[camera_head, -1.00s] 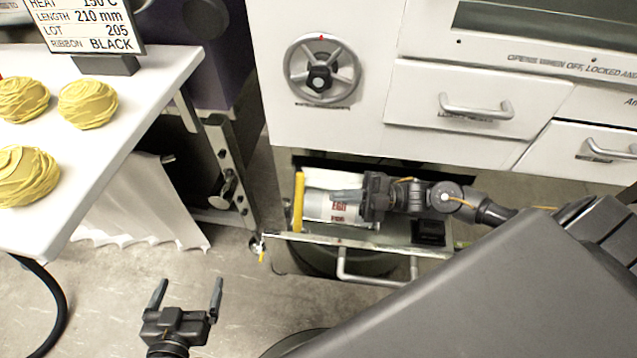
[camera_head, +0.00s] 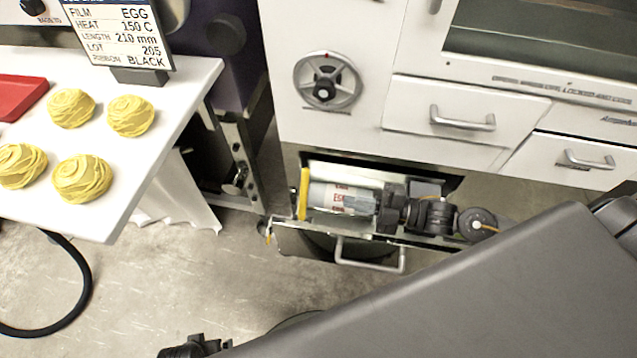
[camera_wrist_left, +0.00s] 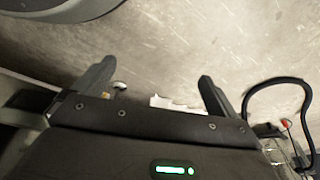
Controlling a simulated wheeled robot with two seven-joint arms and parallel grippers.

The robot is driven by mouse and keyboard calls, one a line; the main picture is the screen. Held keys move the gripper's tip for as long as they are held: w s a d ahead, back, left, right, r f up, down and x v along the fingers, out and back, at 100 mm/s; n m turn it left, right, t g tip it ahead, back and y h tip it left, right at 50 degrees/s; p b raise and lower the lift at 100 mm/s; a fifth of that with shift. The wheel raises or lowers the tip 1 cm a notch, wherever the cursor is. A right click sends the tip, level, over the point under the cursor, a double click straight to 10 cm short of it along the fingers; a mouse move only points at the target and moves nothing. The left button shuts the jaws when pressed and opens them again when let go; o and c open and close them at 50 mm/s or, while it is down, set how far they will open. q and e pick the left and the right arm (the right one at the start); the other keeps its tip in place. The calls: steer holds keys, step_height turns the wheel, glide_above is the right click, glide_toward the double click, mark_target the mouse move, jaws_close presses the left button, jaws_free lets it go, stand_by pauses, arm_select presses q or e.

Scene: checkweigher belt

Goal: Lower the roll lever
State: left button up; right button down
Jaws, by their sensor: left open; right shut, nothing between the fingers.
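The yellow lever (camera_head: 304,193) stands upright at the left end of the open drawer, beside the film roll with red print (camera_head: 328,196). My right gripper (camera_head: 350,205) is shut and empty. It reaches in from the right over the roll, its fingertips pointing left toward the lever with a gap between. Whether the fingers touch the roll I cannot tell. My left gripper shows only partly at the bottom edge of the head view (camera_head: 196,348).
The open drawer has a front bar handle (camera_head: 368,262). A handwheel (camera_head: 327,81) and closed drawers sit on the white machine above. A white table (camera_head: 105,222) with yellow nests (camera_head: 131,115), a red tray (camera_head: 18,97) and a sign (camera_head: 117,35) stands left.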

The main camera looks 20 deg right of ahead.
glide_above(304, 196)
steer(key=s+d, duration=0.2)
steer(key=s, duration=0.2)
arm_select(q)
steer(key=shift+w+r+b, duration=0.3)
steer(key=shift+r+b, duration=0.15)
steer(key=shift+r, duration=0.5)
arm_select(e)
steer(key=w+d+f+m, duration=0.2)
steer(key=w+f+m, duration=0.1)
steer(key=w, duration=0.3)
steer(key=shift+w+d+f, duration=0.25)
steer(key=shift+d+f, duration=0.15)
steer(key=shift+f, duration=0.4)
steer(key=shift+r, duration=0.1)
